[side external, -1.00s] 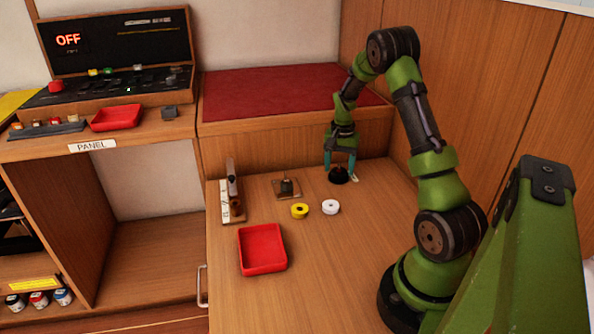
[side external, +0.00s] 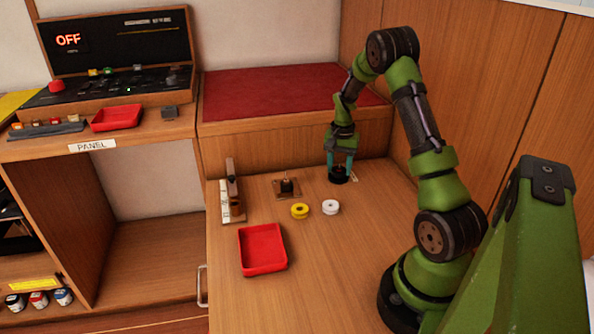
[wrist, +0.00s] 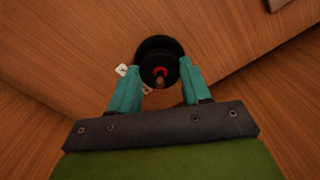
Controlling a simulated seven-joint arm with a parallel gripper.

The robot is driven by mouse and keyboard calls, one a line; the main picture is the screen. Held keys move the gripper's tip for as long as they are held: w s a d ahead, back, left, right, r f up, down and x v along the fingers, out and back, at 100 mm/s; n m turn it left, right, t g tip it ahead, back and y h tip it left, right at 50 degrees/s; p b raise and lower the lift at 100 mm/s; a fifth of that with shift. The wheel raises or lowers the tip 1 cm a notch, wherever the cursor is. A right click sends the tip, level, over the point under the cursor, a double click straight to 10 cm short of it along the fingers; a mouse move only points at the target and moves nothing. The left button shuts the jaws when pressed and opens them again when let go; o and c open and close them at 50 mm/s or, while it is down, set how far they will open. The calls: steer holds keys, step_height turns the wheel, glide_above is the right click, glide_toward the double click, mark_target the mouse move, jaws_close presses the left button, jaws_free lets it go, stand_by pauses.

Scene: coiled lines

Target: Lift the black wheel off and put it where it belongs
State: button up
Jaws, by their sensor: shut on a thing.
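The black wheel (wrist: 160,67) is between my gripper's fingers in the wrist view, with a red ring and a small peg-like tip at its centre. A wider black round shape (wrist: 158,44) shows just behind it; I cannot tell whether it is a separate stand. In the side view, my gripper (side external: 340,168) points down at the back of the wooden bench and is shut on the wheel, low over the bench. The fingers partly hide the wheel (side external: 339,177) there.
A small square wooden stand with a dark upright (side external: 286,187) sits left of my gripper. Yellow (side external: 299,211) and white (side external: 331,207) rings lie nearer.

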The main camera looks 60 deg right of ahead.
steer(key=shift+r, duration=2.65)
steer(key=shift+w, duration=0.1)
steer(key=w+a+r+n, duration=0.1)
steer(key=w+a+n, duration=0.1)
steer(key=w+a, duration=0.45)
steer(key=r+n, duration=0.1)
steer(key=n, duration=0.4)
glide_above(260, 242)
steer(key=shift+m, duration=0.3)
step_height(260, 242, down, 8)
steer(key=shift+f, duration=0.1)
steer(key=shift+f, duration=0.15)
steer(key=o, duration=0.8)
steer(key=shift+o, duration=0.2)
